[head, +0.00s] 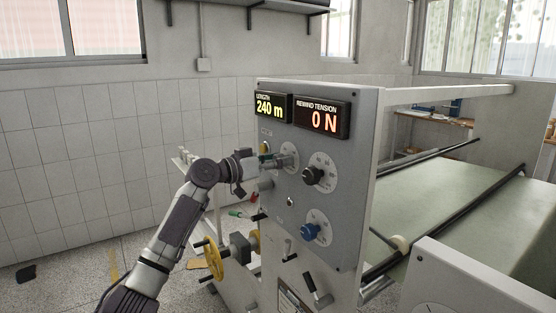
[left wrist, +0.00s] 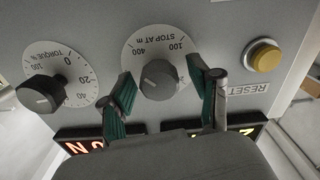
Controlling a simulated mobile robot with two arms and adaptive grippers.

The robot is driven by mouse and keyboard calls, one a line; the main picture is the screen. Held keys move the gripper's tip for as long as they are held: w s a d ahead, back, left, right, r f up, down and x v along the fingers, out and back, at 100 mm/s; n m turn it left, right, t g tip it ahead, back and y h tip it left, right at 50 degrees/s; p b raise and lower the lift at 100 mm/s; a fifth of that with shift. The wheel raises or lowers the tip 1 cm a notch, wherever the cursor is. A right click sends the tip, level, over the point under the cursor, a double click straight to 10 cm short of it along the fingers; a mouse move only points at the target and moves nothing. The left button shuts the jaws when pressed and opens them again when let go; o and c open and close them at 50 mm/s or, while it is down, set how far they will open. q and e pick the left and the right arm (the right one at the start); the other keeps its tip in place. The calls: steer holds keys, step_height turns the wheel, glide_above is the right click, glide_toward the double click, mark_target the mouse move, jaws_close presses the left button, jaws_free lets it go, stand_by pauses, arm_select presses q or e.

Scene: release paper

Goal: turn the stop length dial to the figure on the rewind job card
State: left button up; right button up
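The stop length dial (left wrist: 158,80) is a grey knob on a white scale plate marked "STOP AT m", upside down in the left wrist view, with 100 and 400 readable. My left gripper (left wrist: 162,75) is open, one finger on each side of the knob, with gaps showing between. In the head view the gripper (head: 270,162) is at the panel's upper left and covers the knob; part of its scale plate (head: 290,155) shows. The length display (head: 270,106) reads 240 m. A small card (head: 291,302) low on the machine is unreadable. My right gripper is not in view.
A black torque knob (head: 312,175) and a blue knob (head: 309,231) sit below and right of the dial. A yellow reset button (left wrist: 264,57) is close beside it. The rewind tension display (head: 323,119) reads 0 N.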

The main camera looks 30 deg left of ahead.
arm_select(q)
steer(key=c, duration=1.1)
steer(key=n+p, duration=0.1)
steer(key=n, duration=0.3)
steer(key=shift+n, duration=0.4)
steer(key=n+p, duration=0.2)
steer(key=n, duration=0.2)
steer(key=shift+r+n, duration=0.1)
steer(key=shift+n, duration=0.2)
steer(key=n+p, duration=0.3)
steer(key=n, duration=0.2)
steer(key=shift+p, duration=0.35)
steer(key=shift+f+n+p, duration=0.2)
steer(key=shift+n+p, duration=1)
steer(key=shift+n, duration=0.7)
